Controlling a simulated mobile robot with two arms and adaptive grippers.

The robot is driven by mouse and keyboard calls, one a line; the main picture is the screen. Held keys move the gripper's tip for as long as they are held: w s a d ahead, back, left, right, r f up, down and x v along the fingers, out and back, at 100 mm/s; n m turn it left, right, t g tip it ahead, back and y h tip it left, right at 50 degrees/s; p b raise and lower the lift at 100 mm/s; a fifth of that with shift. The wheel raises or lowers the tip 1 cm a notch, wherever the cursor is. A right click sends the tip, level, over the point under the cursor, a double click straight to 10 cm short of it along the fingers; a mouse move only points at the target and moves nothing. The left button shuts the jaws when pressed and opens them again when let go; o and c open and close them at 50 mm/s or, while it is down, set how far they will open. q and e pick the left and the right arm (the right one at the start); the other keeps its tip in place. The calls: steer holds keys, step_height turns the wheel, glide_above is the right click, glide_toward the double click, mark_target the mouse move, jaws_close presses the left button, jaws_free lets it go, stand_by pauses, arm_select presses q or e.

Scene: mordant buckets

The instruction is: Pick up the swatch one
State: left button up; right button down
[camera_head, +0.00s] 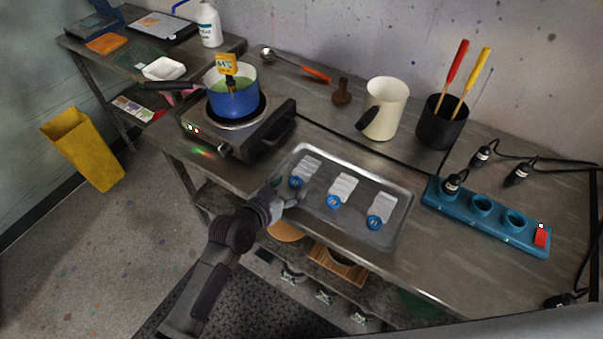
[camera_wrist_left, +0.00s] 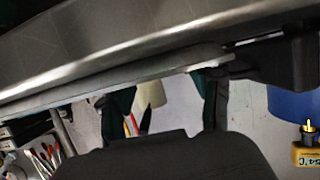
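Three pale swatches with round blue number tags lie in a row on a metal tray (camera_head: 357,237): a left one (camera_head: 306,168), a middle one (camera_head: 342,188) and a right one (camera_head: 381,206). The tag numbers are too small to read surely, so I cannot tell which is swatch one. My left gripper (camera_head: 288,197) is at the tray's left edge, close to the left swatch, and holds nothing visible. In the left wrist view its two dark fingers stand apart (camera_wrist_left: 165,105), with the tray's edge crossing near them. My right gripper is not in view.
A blue pot (camera_head: 232,101) sits on a hot plate (camera_head: 262,134) left of the tray. A cream jug (camera_head: 386,108) and a black tool holder (camera_head: 438,128) stand behind it. A teal socket block (camera_head: 487,217) with cables is at right.

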arm_select(q)
steer(key=c, duration=0.8)
steer(key=shift+c, duration=0.3)
steer(key=shift+r, duration=0.1)
